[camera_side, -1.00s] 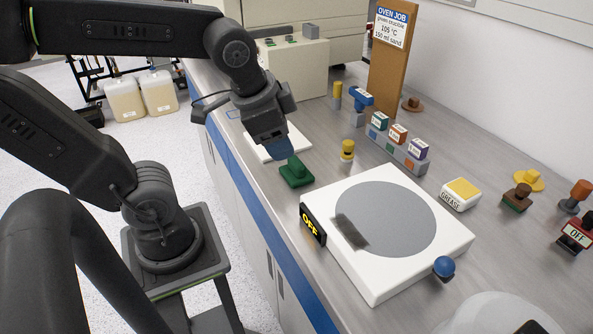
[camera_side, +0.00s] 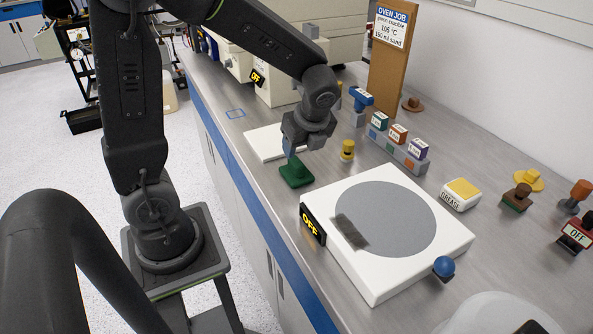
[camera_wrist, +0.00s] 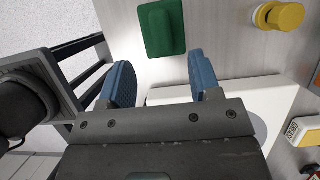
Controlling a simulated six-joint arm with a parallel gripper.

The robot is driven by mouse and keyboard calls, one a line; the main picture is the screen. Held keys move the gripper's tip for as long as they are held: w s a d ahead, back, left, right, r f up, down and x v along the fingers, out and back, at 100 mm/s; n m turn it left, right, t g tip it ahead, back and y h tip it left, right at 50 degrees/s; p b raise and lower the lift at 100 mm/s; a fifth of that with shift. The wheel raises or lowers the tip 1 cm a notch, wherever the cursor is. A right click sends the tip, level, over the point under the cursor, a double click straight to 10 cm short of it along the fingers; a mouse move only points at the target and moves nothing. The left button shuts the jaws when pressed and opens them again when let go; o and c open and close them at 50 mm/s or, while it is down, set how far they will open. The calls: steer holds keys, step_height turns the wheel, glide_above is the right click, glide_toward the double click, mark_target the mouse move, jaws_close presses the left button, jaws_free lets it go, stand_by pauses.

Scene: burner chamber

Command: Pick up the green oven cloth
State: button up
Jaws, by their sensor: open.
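The green oven cloth (camera_side: 297,174) lies on the bench between the white board and the hotplate, with a small raised grip on top. In the wrist view the cloth (camera_wrist: 162,30) is ahead of my fingertips, roughly centred between them. My gripper (camera_side: 291,148) is above the bench just over the cloth, pointing down. In the wrist view my gripper (camera_wrist: 160,72) has its two blue fingers apart with nothing between them. A gap seems to remain between the fingertips and the cloth.
The hotplate (camera_side: 348,266) with an OFF sign stands in front of the cloth. A yellow-topped knob (camera_side: 347,150) stands to its right. A white board (camera_side: 262,143) lies behind it. Labelled blocks (camera_side: 398,137) sit farther right. The bench's blue edge is close on the left.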

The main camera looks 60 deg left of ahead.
mark_target(297, 160)
steer(key=x, duration=0.7)
steer(key=shift+w+a+f, duration=0.1)
steer(key=shift+f, duration=0.15)
steer(key=c, duration=1)
steer(key=shift+r, duration=0.1)
steer(key=shift+r, duration=0.5)
step_height(297, 160, up, 3)
steer(key=shift+f, duration=0.2)
steer(key=s+a+r, duration=0.7)
steer(key=s+a, duration=0.1)
steer(key=shift+s, duration=0.15)
